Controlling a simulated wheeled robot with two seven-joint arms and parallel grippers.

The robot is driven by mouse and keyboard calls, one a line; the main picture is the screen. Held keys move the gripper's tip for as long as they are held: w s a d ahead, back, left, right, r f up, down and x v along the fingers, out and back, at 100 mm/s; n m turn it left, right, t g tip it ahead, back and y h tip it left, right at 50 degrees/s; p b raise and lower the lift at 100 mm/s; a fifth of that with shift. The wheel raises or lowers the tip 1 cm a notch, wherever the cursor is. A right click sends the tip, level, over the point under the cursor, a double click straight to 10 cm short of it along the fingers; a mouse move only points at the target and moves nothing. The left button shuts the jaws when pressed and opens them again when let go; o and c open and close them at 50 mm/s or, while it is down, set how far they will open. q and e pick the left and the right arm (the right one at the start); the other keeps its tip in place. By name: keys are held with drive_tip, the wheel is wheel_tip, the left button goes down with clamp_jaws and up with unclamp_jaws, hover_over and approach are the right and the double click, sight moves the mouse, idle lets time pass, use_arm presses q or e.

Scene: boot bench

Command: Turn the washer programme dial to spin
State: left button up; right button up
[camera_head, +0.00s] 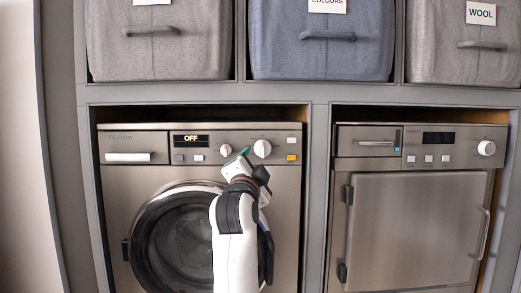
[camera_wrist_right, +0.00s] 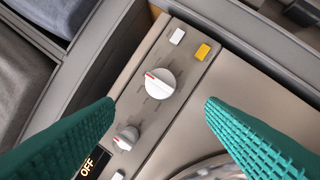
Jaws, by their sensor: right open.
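The washer (camera_head: 120,185) stands in the left bay. Its panel has a large white dial (camera_head: 262,148) and a smaller white dial (camera_head: 225,150); labels are too small to read. The display (camera_head: 190,140) reads OFF. In the right wrist view the large dial (camera_wrist_right: 160,84), with a red pointer mark, sits just ahead of the space between my fingertips; the smaller dial (camera_wrist_right: 126,138) is lower left. My right gripper (camera_head: 244,153) is just in front of the panel, between the dials in the head view. Its teal fingers (camera_wrist_right: 160,104) are apart and empty. My left gripper is not in view.
A yellow button (camera_wrist_right: 202,51) and a white button (camera_wrist_right: 177,36) lie beyond the large dial. The round washer door (camera_head: 150,235) is below the panel. A second appliance (camera_head: 415,220) stands at right. Fabric bins (camera_head: 320,60) fill the shelf above.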

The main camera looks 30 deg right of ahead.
sight(261, 152)
drive_tip(key=p+x, duration=0.4)
drive_tip(key=x, duration=0.5)
drive_tip(key=shift+s+d, duration=0.1)
drive_tip(key=shift+w+d, duration=0.15)
drive_tip(key=shift+w, duration=0.1)
drive_tip(key=shift+f, duration=0.1)
drive_tip(key=shift+c, duration=0.5)
drive_tip(key=c, duration=0.9)
